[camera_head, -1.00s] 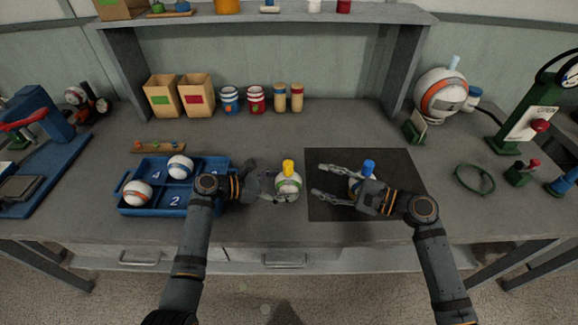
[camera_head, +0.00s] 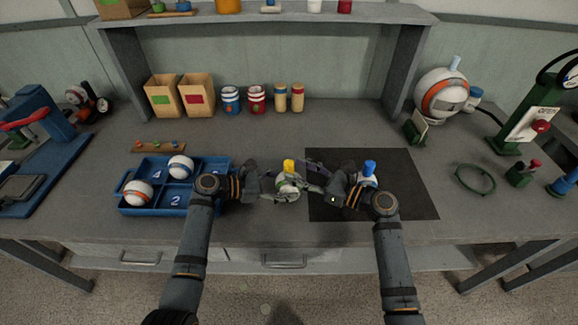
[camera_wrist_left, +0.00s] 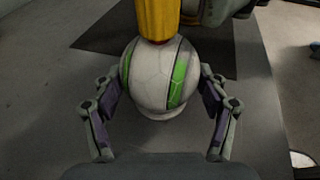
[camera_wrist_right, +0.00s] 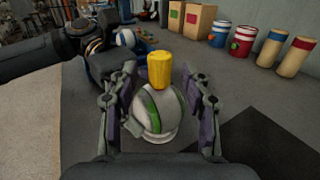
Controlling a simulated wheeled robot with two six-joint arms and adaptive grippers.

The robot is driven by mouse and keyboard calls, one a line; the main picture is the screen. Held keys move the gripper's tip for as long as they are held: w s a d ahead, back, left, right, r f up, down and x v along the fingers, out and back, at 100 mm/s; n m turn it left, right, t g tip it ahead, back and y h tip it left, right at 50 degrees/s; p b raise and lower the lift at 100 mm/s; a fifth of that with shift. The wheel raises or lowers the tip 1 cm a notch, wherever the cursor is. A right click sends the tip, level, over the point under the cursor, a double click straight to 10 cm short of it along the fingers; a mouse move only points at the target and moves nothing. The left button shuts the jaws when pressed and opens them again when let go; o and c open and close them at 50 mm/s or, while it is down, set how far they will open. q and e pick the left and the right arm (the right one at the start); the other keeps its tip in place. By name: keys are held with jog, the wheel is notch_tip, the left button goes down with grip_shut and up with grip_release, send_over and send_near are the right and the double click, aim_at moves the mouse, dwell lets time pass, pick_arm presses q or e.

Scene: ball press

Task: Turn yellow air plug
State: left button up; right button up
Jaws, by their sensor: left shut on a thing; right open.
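The yellow air plug (camera_head: 289,165) stands upright on top of a white ball with green stripes (camera_wrist_left: 150,82). In the right wrist view the plug (camera_wrist_right: 161,70) sits on the ball (camera_wrist_right: 158,112) between my fingers. My left gripper (camera_head: 280,187) is shut on the ball, with its fingers on both sides of it in the left wrist view (camera_wrist_left: 160,105). My right gripper (camera_head: 308,181) is open and comes at the ball from the right. Its fingers (camera_wrist_right: 160,105) lie either side of the ball and plug; contact is not clear.
A second ball with a blue plug (camera_head: 369,168) stands on the black mat (camera_head: 400,195), just behind my right gripper. A blue tray (camera_head: 160,208) with two balls lies at the left. Paper boxes (camera_head: 196,95) and cans stand at the back. A green ring (camera_head: 475,180) lies right.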

aim_at(289, 167)
jog(key=shift+x, duration=1.75)
